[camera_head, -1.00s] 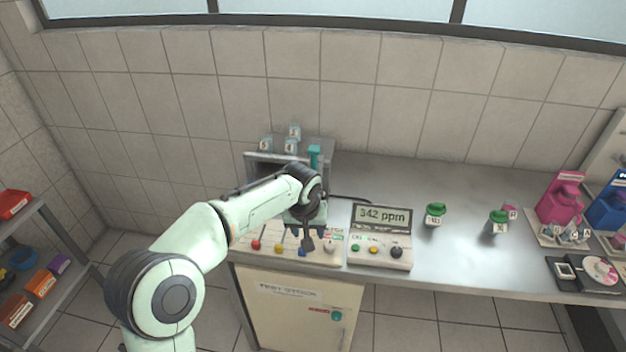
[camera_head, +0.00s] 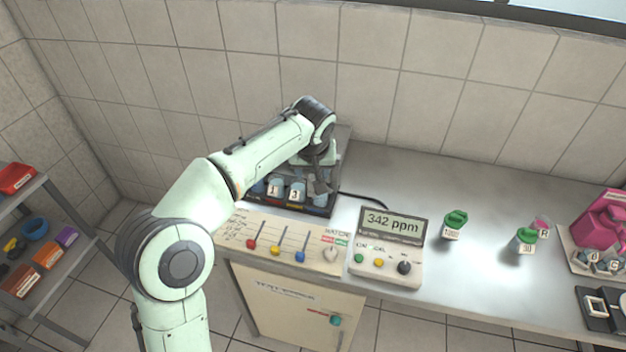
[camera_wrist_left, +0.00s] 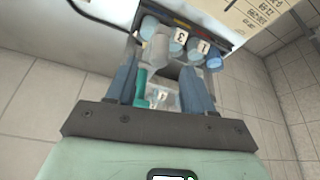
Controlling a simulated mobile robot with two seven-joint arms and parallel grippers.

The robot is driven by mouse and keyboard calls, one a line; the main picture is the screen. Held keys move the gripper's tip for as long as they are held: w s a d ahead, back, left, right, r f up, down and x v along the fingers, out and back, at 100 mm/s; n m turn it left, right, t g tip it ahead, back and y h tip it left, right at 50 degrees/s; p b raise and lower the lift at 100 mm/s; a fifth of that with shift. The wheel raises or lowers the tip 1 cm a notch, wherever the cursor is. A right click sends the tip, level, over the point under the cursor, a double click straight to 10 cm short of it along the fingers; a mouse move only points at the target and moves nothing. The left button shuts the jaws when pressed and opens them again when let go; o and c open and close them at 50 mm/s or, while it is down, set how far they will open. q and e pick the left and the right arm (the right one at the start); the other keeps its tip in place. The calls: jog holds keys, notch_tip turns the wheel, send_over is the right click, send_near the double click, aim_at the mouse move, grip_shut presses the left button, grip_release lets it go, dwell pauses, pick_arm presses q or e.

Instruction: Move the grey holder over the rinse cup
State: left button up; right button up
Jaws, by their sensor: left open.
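My left gripper (camera_head: 322,182) is over the right part of the sample rack (camera_head: 315,210) at the back left of the bench. In the left wrist view my left gripper (camera_wrist_left: 160,78) is open, with its two blue fingers apart. A teal handle (camera_wrist_left: 140,86) and a pale, clear-looking part with a numbered label (camera_wrist_left: 161,98) show between the fingers. Grey-blue cups labelled 1 (camera_head: 274,189) and 3 (camera_head: 295,193) stand in the rack. I cannot tell which part is the grey holder; my arm hides some of the rack. A small pink-topped item labelled R (camera_head: 543,228) stands far right, perhaps the rinse cup.
A control panel with coloured sliders (camera_head: 285,243) and a ppm meter (camera_head: 388,240) stand at the bench front.

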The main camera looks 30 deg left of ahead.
aim_at(312, 178)
pick_arm(q)
jog(key=x, duration=0.6)
jog(key=shift+w, duration=0.15)
grip_shut()
